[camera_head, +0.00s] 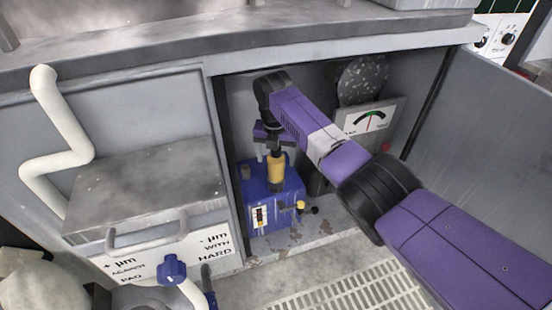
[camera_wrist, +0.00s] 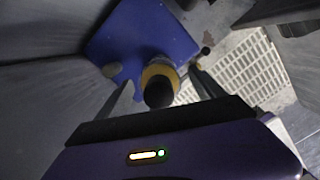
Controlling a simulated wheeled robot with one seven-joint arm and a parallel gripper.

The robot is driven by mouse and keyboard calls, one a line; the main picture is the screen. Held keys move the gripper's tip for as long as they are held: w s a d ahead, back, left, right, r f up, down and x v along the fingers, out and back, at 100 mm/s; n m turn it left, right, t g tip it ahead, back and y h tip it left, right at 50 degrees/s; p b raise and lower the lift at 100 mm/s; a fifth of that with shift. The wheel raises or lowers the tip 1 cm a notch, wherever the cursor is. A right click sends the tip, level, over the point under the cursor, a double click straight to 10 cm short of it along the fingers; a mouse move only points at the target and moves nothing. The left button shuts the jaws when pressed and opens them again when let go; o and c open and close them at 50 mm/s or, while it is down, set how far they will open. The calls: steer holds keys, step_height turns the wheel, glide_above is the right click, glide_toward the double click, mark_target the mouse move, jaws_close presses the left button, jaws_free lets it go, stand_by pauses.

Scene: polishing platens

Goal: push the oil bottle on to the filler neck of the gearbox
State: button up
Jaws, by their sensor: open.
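The blue gearbox (camera_head: 282,205) stands on the floor of the open cabinet. It also shows in the wrist view (camera_wrist: 135,38). The oil bottle (camera_head: 276,170), amber with a dark upper part, stands roughly upright over the gearbox top. In the wrist view I look down on the bottle (camera_wrist: 158,74), its dark end nearest the camera. My gripper (camera_head: 268,152) points down at the bottle. Its fingers (camera_wrist: 163,80) are open, one on either side of the bottle. The filler neck is hidden beneath the bottle, so I cannot tell how far down the bottle sits.
A gauge panel (camera_head: 372,117) and a speckled disc (camera_head: 362,80) are behind my arm. The cabinet's side walls and the open door (camera_head: 490,140) bound the space. A worktop edge (camera_head: 330,45) runs above. A white grating (camera_head: 350,290) lies in front.

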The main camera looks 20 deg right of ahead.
steer(key=shift+s+a+r+p, duration=0.15)
steer(key=shift+r+p, duration=0.3)
steer(key=shift+r, duration=0.9)
steer(key=shift+s+r+p, duration=0.1)
steer(key=shift+r+p, duration=0.3)
steer(key=shift+r, duration=0.95)
steer(key=shift+s, duration=0.15)
